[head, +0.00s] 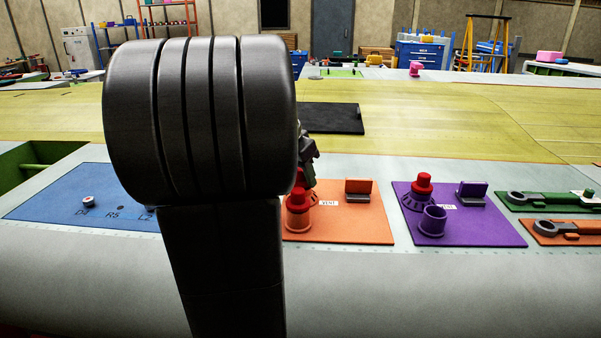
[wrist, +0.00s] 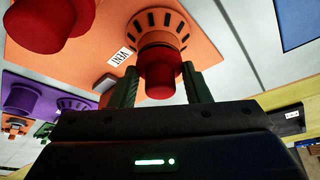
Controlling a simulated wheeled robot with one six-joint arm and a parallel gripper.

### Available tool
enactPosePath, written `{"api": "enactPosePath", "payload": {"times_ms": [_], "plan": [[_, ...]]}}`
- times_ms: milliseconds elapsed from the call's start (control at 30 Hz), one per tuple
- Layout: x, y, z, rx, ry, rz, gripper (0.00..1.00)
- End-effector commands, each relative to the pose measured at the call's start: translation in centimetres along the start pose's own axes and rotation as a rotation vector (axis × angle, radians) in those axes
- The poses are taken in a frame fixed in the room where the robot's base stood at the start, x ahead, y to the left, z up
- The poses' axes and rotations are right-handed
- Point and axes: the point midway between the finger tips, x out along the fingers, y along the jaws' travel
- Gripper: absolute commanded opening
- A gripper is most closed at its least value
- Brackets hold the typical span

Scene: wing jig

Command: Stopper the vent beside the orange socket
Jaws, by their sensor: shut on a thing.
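My gripper (wrist: 160,90) is shut on a red stopper (wrist: 160,75), its green fingers on either side. The stopper lines up with the slotted orange vent (wrist: 155,22), against or just over its collar. I cannot tell whether it is fully seated. The VENT label (wrist: 121,57) is beside it. In the head view, my arm hides most of the gripper and vent. The orange socket (head: 298,222) stands nearer, with a red piece (head: 298,196) on top.
The orange plate (head: 355,225) also bears a small upright bracket (head: 358,191). To its right, a purple plate (head: 485,230) has a purple socket (head: 433,222) and a red stopper (head: 424,182) on its vent. A blue mat (head: 60,205) lies left. Wrenches (head: 545,198) lie far right.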

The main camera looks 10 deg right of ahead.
Motion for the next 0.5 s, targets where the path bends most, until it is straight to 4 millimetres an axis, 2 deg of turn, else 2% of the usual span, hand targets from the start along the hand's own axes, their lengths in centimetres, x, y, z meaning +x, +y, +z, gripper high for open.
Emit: {"api": "enactPosePath", "payload": {"times_ms": [267,300,400,433,500], "plan": [[0.27,0.00,0.10,0.000,0.000,0.000,0.21],[0.26,0.00,0.10,0.000,0.000,0.000,0.45],[0.26,0.00,0.10,0.000,0.000,0.000,0.65],[0.26,0.00,0.10,0.000,0.000,0.000,0.69],[0.26,0.00,0.10,0.000,0.000,0.000,0.69]]}}
